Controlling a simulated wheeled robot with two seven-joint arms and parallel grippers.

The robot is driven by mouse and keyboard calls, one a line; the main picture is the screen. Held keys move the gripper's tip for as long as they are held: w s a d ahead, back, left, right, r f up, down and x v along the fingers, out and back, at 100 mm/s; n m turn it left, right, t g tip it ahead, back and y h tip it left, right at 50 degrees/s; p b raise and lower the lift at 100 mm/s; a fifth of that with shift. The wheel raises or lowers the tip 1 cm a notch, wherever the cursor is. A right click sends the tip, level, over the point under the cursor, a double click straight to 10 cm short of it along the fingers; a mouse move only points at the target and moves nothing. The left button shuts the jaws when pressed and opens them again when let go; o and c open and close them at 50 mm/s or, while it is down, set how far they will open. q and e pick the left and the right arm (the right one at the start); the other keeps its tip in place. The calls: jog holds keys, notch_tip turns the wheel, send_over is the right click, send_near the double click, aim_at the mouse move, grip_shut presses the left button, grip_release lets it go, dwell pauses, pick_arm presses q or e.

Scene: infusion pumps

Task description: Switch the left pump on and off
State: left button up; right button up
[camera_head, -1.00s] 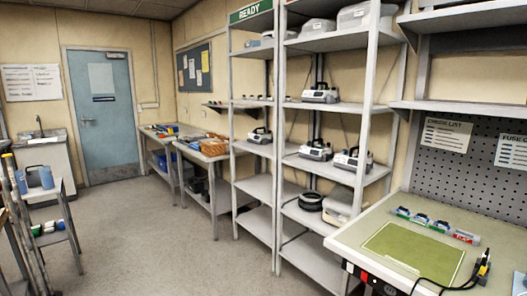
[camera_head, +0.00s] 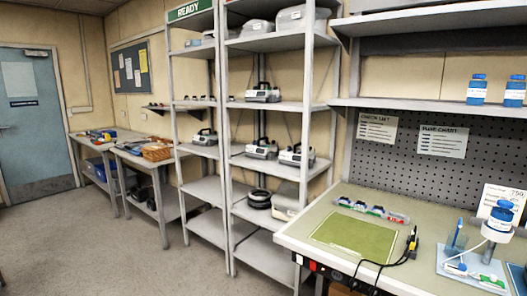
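Several grey-and-white pumps with dark carry handles stand on the metal racks in the head view. One pump (camera_head: 205,138) is on the left rack's middle shelf. On the right rack, one pump (camera_head: 263,93) is on an upper shelf, and two stand side by side below it: a left one (camera_head: 262,149) and a right one (camera_head: 296,156). I cannot tell which of these the task calls the left pump. Their switches are too small to make out. Neither of my grippers is in view.
Two blue bottles (camera_head: 477,89) (camera_head: 515,91) stand on the shelf above. The floor (camera_head: 110,250) at left is open.

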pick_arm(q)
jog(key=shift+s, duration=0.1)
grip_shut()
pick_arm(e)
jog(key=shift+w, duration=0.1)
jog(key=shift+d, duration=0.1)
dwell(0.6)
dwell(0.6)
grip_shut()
